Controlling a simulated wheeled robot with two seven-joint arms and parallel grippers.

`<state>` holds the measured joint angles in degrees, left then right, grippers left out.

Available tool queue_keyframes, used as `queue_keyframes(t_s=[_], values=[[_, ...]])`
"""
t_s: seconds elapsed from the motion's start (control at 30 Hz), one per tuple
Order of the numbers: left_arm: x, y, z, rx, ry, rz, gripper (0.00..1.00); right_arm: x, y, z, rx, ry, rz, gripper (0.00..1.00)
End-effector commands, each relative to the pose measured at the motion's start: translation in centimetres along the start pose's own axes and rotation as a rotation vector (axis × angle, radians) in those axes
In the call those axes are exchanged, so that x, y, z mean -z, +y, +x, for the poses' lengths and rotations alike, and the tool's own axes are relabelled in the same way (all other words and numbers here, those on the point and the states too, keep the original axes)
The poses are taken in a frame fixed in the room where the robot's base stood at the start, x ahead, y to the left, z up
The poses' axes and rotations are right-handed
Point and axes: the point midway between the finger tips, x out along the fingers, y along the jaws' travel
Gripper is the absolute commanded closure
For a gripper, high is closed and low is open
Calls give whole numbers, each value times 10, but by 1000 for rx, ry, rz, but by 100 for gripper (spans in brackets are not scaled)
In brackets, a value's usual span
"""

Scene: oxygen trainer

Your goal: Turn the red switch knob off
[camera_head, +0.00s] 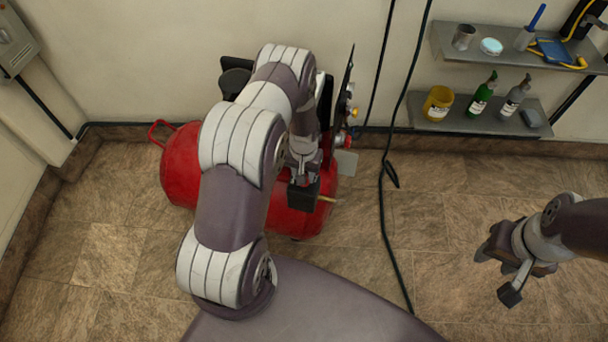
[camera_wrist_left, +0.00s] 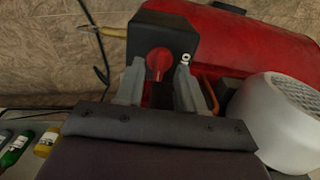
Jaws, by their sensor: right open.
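The red switch knob (camera_wrist_left: 158,62) is on the face of a black switch box (camera_wrist_left: 175,30) in the left wrist view. My left gripper (camera_wrist_left: 159,84) has its two fingers apart, one on each side of the knob. I see a gap between them and the knob, but cannot tell whether the fingertips reach past it. In the head view the black box (camera_head: 303,196) shows below my left gripper, in front of the red compressor tank (camera_head: 180,170); the knob is hidden there. My right gripper (camera_head: 498,273) is open and empty over the floor at right.
A black hose (camera_head: 384,200) hangs from the wall to the floor right of the compressor. Two wall shelves (camera_head: 520,62) at the upper right hold bottles and cups. The tiled floor (camera_head: 450,215) between the compressor and my right arm is mostly clear.

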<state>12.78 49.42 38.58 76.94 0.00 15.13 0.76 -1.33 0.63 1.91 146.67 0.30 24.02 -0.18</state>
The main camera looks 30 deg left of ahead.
Motion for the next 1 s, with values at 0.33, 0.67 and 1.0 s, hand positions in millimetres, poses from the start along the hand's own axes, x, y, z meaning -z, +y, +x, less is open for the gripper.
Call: queue_keyframes(t_s=[0.33, 0.67, 1.0], values=[[0, 0, 14, 0, 2, 0, 62, 0, 0, 0, 0, 0, 0, 57], [0, 0, 13, 0, 1, 0, 100, 0, 0, 0, 0, 0, 0, 57], [1, 0, 14, 0, 1, -69, 100, 0, 0, 2, 0, 0, 0, 57]])
